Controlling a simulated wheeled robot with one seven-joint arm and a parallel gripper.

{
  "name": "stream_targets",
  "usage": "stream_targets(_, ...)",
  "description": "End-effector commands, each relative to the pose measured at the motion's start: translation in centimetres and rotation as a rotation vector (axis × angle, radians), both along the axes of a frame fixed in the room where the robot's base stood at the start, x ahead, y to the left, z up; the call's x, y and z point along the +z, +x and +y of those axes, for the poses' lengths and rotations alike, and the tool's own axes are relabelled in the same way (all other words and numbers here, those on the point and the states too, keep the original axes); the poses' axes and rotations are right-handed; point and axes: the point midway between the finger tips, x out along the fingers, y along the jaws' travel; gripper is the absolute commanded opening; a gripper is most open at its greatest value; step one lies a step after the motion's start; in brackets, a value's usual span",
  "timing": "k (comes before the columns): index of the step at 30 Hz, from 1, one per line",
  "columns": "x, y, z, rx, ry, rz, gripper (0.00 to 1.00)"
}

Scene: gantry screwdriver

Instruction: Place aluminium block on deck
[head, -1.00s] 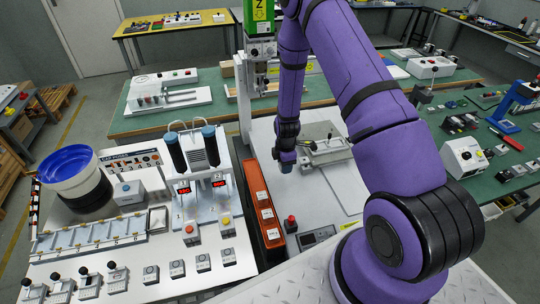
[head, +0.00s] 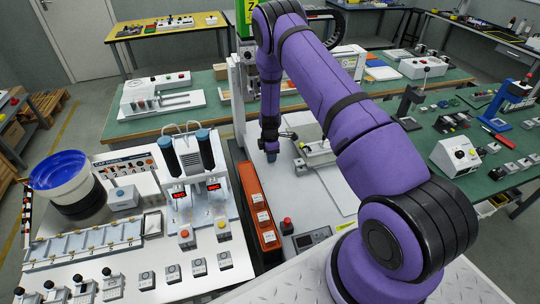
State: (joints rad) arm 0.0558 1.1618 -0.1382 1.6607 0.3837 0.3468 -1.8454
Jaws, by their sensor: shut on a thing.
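My gripper (head: 289,135) is small and partly hidden at the end of my purple arm, pointing to the right just above the pale deck. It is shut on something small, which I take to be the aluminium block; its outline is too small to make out. A light grey fixture (head: 319,154) stands on the deck (head: 336,187), just right of and below my gripper in the picture. I cannot tell whether the held thing touches the fixture or the deck. My forearm covers the right part of the deck.
An orange-red tray (head: 250,184) with white labels lies along the deck's left side. A red button (head: 286,226) and a small display box (head: 312,239) are in front. Two screwdriver units (head: 190,150) and a blue bowl feeder (head: 62,172) stand left. The gantry column rises behind.

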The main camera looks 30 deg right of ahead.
Motion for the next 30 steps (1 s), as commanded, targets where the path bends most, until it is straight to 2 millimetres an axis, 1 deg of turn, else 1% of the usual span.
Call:
stream_targets(1, -0.3, 0.0, 0.0, -0.001, 0.0, 0.0, 0.17)
stream_targets(12, -0.7, 0.0, 0.0, -0.001, 0.0, -0.001, 0.17)
stream_targets(13, -0.6, 0.0, 0.0, 0.0, 0.0, -0.001, 0.49)
stream_targets(14, -0.6, 0.0, 0.0, 0.0, 0.0, -0.001, 0.56)
stream_targets(15, -0.6, 0.0, 0.0, -0.001, 0.0, -0.001, 0.65)
stream_targets(16, -0.6, 0.0, 0.0, 0.0, 0.0, -0.001, 0.68)
stream_targets(25, -0.4, 0.0, 0.0, -0.001, 0.0, -0.001, 0.68)
stream_targets(28, 0.5, 0.3, 0.2, 0.001, 0.0, -0.002, 0.68)
stream_targets(30, 1.6, 0.6, 0.5, 0.001, 0.0, -0.004, 0.68)
